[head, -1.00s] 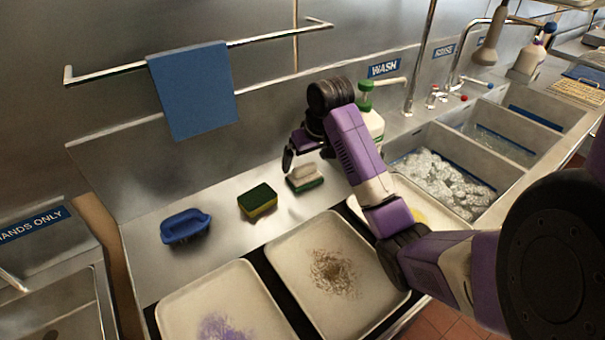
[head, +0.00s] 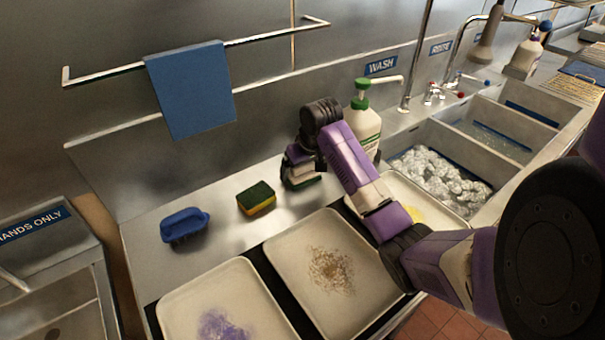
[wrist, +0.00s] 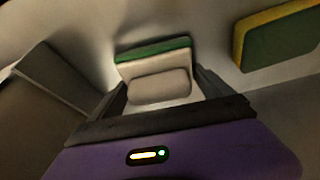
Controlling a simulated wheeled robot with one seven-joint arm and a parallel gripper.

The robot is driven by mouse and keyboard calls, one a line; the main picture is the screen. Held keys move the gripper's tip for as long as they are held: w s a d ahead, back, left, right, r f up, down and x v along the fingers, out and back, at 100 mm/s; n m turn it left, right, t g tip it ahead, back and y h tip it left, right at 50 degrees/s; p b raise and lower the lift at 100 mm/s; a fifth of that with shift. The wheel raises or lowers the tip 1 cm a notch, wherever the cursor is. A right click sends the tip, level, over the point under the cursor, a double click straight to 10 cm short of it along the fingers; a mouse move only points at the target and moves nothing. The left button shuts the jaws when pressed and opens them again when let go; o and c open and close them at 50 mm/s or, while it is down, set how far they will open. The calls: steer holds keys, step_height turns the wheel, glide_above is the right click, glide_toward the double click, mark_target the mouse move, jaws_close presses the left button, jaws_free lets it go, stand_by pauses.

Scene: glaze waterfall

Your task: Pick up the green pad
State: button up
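The green pad (head: 305,183) is a scrubber with a pale block-shaped handle and a green underside, on the steel counter behind the trays. In the wrist view the pad (wrist: 155,53) lies straight ahead, with its pale handle toward me. My gripper (head: 301,160) is down at the pad and hides part of it in the head view. In the wrist view my gripper (wrist: 161,80) has one finger on each side of the handle. The fingers look apart and open; whether either touches the handle is hard to tell.
A yellow-green sponge (head: 256,199) and a blue brush (head: 184,225) lie left of the pad. A soap bottle (head: 364,122) stands close to its right. Soiled trays (head: 283,240) fill the counter front. A blue cloth (head: 192,90) hangs above.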

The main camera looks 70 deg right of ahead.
steer(key=shift+c, duration=0.6)
steer(key=shift+r, duration=0.1)
steer(key=shift+r, duration=0.6)
step_height(320, 180, up, 19)
steer(key=p, duration=0.4)
steer(key=shift+f, duration=0.2)
